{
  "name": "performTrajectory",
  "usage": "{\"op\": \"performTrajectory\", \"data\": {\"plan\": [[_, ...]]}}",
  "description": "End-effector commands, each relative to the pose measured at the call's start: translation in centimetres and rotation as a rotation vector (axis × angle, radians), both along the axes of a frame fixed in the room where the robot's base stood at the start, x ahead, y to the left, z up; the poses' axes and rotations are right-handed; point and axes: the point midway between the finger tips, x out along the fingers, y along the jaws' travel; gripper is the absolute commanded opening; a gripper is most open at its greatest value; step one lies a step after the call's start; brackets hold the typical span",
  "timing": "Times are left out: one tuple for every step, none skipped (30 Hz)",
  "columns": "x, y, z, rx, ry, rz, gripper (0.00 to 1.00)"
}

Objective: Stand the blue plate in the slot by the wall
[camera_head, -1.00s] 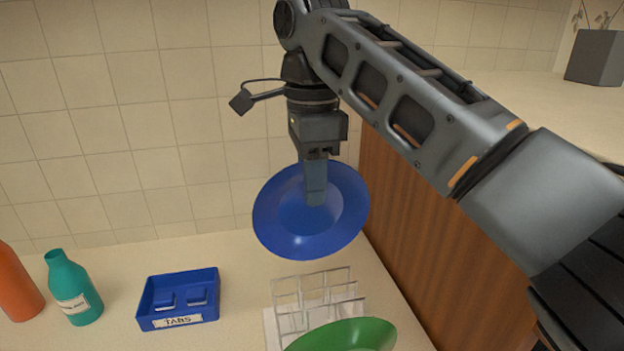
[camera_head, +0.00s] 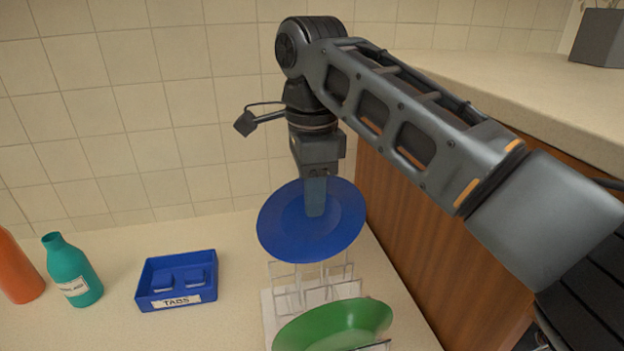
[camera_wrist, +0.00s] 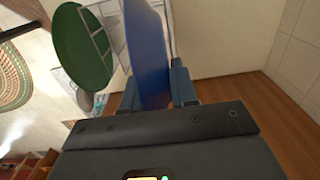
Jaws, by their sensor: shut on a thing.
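The blue plate (camera_head: 290,227) hangs from my gripper (camera_head: 315,212), which is shut on its upper part. In the head view the plate is above the rear part of a clear plate rack (camera_head: 312,291), partly covering it; I cannot tell whether they touch. A green plate (camera_head: 335,324) stands tilted in the front part of the rack. In the wrist view the blue plate (camera_wrist: 147,50) is edge-on between the fingers (camera_wrist: 158,90), with the green plate (camera_wrist: 83,45) and rack (camera_wrist: 113,22) to its left. The plate's lower edge is not clearly seen against the slots.
A blue box labelled TABS (camera_head: 177,281), a teal bottle (camera_head: 72,270) and an orange bottle (camera_head: 17,268) stand on the counter at left. A tiled wall (camera_head: 130,120) is behind. A wooden panel (camera_head: 400,235) rises close on the right. Counter between box and rack is clear.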

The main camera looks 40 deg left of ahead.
Motion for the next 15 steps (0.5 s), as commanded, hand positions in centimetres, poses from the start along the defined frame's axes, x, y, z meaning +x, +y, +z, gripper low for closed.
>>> {"op": "performTrajectory", "data": {"plan": [[0.0, 0.0, -0.4, 0.001, 0.001, -0.001, 0.0], [0.0, 0.0, -0.6, 0.001, 0.001, -0.001, 0.0], [0.0, 0.0, -0.9, 0.0, 0.0, -0.001, 0.0], [0.0, 0.0, -1.1, -0.001, 0.001, -0.001, 0.0], [0.0, -0.1, -1.3, -0.001, 0.001, -0.001, 0.0], [0.0, -0.1, -1.6, -0.001, 0.001, -0.001, 0.0], [0.0, -0.1, -1.8, 0.0, 0.001, -0.001, 0.0], [0.0, 0.0, -2.0, 0.001, 0.001, -0.001, 0.0], [0.0, -0.1, -2.3, 0.001, 0.001, -0.001, 0.0], [0.0, -0.1, -2.7, 0.001, 0.001, -0.001, 0.0], [0.0, -0.1, -3.0, 0.001, 0.001, -0.001, 0.0], [0.0, -0.1, -3.3, 0.0, 0.0, -0.001, 0.0], [0.0, 0.0, -3.5, 0.0, 0.0, -0.001, 0.0], [0.0, 0.0, -3.8, -0.001, 0.001, -0.001, 0.0], [0.0, 0.0, -4.0, 0.001, 0.001, -0.001, 0.0]]}}
